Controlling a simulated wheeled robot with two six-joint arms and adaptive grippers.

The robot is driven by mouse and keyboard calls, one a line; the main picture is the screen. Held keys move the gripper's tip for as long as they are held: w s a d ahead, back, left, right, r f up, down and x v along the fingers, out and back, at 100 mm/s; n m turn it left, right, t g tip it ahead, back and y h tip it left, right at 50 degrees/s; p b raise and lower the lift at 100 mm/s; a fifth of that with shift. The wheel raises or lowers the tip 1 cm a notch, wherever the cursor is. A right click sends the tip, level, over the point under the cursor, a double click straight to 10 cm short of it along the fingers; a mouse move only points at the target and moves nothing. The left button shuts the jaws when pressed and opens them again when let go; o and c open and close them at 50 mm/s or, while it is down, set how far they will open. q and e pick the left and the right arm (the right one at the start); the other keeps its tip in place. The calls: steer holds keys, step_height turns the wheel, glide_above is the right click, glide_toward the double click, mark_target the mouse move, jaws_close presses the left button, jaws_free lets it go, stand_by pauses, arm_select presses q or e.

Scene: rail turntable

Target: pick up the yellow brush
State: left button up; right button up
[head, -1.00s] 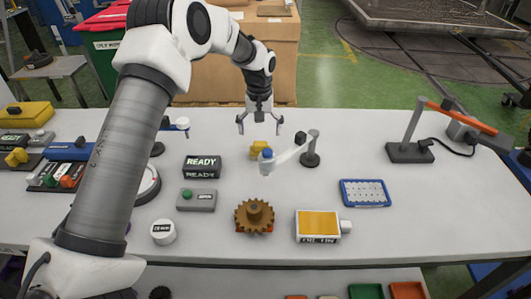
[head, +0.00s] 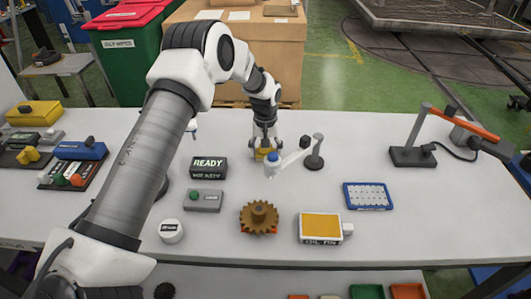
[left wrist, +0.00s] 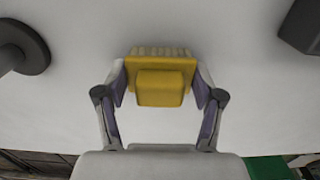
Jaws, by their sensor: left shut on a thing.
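The yellow brush (left wrist: 160,80) is between the two fingers of my left gripper (left wrist: 160,88) in the left wrist view, with a finger pad against each side. Its ridged edge points to the top of that view. In the head view the brush (head: 262,155) is at the table's back middle, mostly hidden by my left gripper (head: 265,147), which is shut on it. Whether the brush touches the table cannot be told. My right gripper is not in view.
A white arm on a dark-based stand (head: 313,160) is close to the right of the brush. A READY sign (head: 208,167) stands to the left, and a brown gear (head: 258,216) lies in front. A blue tray (head: 367,196) is farther right. Free table lies between them.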

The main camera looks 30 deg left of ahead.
arm_select(q)
step_height(320, 180, up, 10)
steer(key=shift+f+b, duration=0.25)
steer(key=shift+b, duration=0.7)
steer(key=shift+r, duration=0.15)
steer(key=shift+o, duration=1)
steer(key=shift+c, duration=0.3)
